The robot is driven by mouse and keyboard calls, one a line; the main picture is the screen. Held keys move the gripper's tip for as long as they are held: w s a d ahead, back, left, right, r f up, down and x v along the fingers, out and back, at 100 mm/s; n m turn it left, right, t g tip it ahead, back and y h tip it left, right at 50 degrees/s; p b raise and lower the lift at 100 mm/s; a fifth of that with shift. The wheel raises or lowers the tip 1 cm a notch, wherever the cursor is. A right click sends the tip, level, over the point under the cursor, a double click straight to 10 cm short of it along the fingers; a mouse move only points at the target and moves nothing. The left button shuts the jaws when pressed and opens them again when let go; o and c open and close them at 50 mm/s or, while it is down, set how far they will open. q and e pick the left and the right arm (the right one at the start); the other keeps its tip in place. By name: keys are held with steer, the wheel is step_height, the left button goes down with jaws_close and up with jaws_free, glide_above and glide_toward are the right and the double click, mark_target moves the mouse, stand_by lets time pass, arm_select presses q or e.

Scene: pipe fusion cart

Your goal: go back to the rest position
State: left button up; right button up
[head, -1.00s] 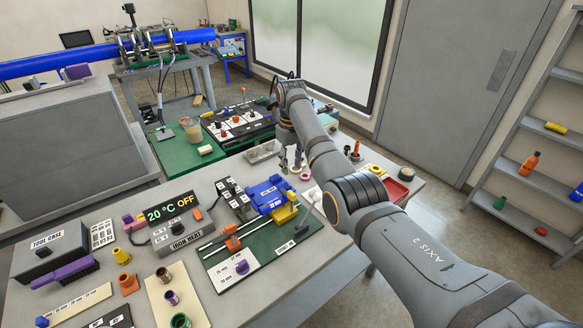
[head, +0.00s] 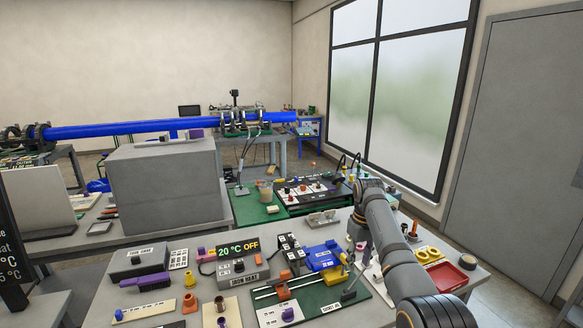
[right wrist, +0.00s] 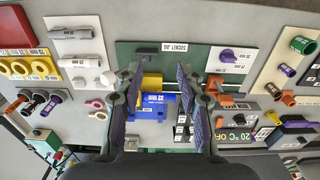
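My right arm comes in from the lower right of the head view and bends down at its far end. My right gripper (head: 357,250) hangs over the bench behind the green socket jig board (head: 322,299), partly hidden by my own arm. In the right wrist view my right gripper (right wrist: 157,72) is open, its two dark pads wide apart with nothing held between them. Below that gap show the jig's blue clamp (right wrist: 150,106) and a yellow part (right wrist: 152,81). My left gripper is in neither view.
A red tray (head: 446,277) lies at right. A grey box (head: 165,190) and a blue pipe (head: 120,128) stand behind.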

steer(key=s+d+f+m+t, duration=0.1)
steer(key=s+d+f, duration=0.1)
steer(key=s+f, duration=0.55)
steer(key=s+d+f+m+t, duration=0.1)
steer(key=s+d+f, duration=0.3)
steer(key=f, duration=0.7)
steer(key=s+a+r+m+t, duration=0.1)
steer(key=s+r+t, duration=0.1)
steer(key=s, duration=2.3)
step_height(320, 180, down, 25)
steer(key=d+g+h, duration=0.1)
steer(key=d+g, duration=0.1)
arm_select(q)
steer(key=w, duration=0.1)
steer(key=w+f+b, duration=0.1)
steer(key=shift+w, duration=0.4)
arm_select(e)
steer(key=s+d+f, duration=0.1)
steer(key=s+f, duration=1.8)
steer(key=s, duration=0.1)
steer(key=shift+d+m+g, duration=0.25)
steer(key=shift+m+g, duration=0.05)
steer(key=shift+g, duration=0.1)
steer(key=shift+r, duration=0.1)
